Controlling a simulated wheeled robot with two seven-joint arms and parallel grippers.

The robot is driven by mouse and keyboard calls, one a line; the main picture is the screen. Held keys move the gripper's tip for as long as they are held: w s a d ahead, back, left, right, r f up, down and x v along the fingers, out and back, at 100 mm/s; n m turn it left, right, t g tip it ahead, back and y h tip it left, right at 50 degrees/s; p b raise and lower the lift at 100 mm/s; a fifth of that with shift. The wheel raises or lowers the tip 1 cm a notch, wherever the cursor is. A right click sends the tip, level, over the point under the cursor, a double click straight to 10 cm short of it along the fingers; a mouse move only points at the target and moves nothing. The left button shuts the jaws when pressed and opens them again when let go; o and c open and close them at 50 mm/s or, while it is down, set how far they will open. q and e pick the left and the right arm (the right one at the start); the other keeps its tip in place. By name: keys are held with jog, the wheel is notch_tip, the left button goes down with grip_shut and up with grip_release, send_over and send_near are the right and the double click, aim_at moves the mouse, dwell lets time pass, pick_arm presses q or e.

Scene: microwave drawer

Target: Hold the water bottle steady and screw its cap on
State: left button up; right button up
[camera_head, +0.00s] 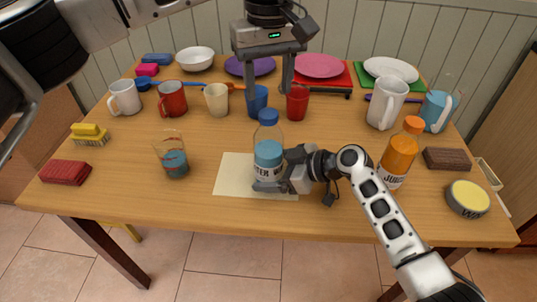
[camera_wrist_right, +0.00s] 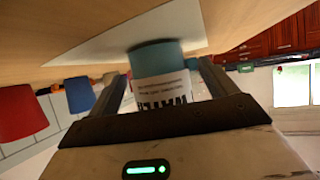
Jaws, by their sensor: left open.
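The water bottle (camera_head: 268,150) stands upright on the pale mat (camera_head: 229,178), with teal contents and a white label. Its blue cap (camera_head: 268,116) sits at the top of the neck; I cannot tell how tightly. My right gripper (camera_head: 272,182) is shut on the bottle low down from the right. In the right wrist view the bottle (camera_wrist_right: 161,75) lies between the two fingers, appearing upside down. My left gripper (camera_head: 268,84) is open and empty, pointing down above the cap, with its fingers apart.
A glass (camera_head: 172,157) stands left of the mat, and the orange juice bottle (camera_head: 398,155) is to the right. Behind are a blue cup (camera_head: 257,101), a red cup (camera_head: 297,103) and mugs. The table front left of the mat is fairly clear.

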jog(key=shift+d, duration=0.1)
jog(key=v, duration=1.2)
jog(key=shift+f, duration=0.1)
